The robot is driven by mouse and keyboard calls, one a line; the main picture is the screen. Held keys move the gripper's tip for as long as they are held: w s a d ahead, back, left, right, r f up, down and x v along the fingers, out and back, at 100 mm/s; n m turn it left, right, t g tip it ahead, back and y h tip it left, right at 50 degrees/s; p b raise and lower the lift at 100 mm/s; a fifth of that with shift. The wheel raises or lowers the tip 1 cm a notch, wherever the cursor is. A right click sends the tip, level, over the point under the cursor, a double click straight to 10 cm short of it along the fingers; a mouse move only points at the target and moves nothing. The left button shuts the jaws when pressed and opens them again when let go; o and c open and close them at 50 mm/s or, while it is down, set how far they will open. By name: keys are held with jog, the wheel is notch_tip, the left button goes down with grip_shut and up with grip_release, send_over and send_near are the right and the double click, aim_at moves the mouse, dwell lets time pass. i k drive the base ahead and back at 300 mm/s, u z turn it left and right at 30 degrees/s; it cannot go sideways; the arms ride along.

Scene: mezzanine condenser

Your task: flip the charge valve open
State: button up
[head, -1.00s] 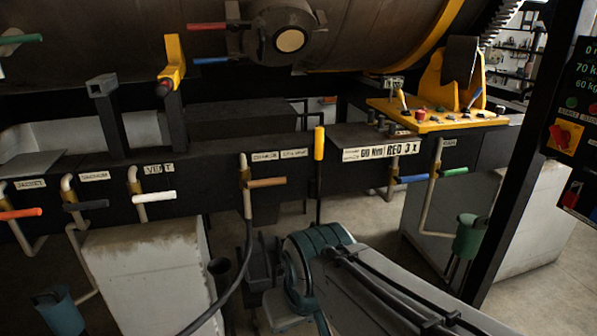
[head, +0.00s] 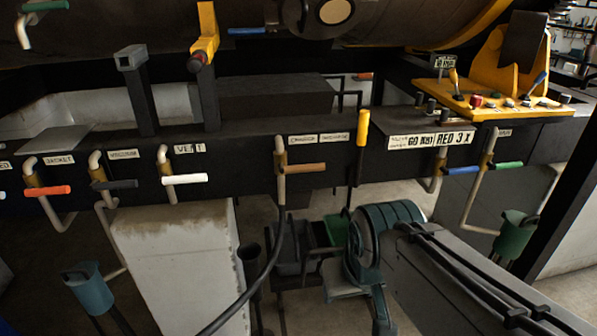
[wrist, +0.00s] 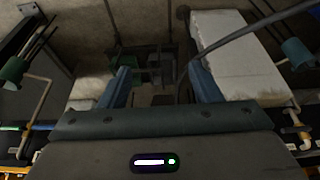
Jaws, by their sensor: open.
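The valve with the tan-brown handle (head: 305,168) sits on the front of the black beam, left of the yellow upright lever. A small white label (head: 303,139) above it seems to read "CHARGE", though it is blurred. The handle points sideways to the right from its pipe, and a black hose runs down below it. In the wrist view my gripper (wrist: 163,88) shows two blue fingers spread apart with nothing between them. It points down at the floor area. In the head view my arm is at lower right, below the beam and apart from the handle.
Similar valves have a white handle (head: 185,179), dark handle (head: 122,184), orange-red handle (head: 47,190), blue handle (head: 463,170) and green handle (head: 508,165). The yellow lever (head: 362,128) stands right of the tan one. The black hose (head: 262,285) and pale concrete block (head: 180,265) crowd the space below.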

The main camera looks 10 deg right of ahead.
aim_at(318, 167)
jog(key=z, duration=0.25)
jog(key=i, duration=1)
jog(key=u, duration=0.25)
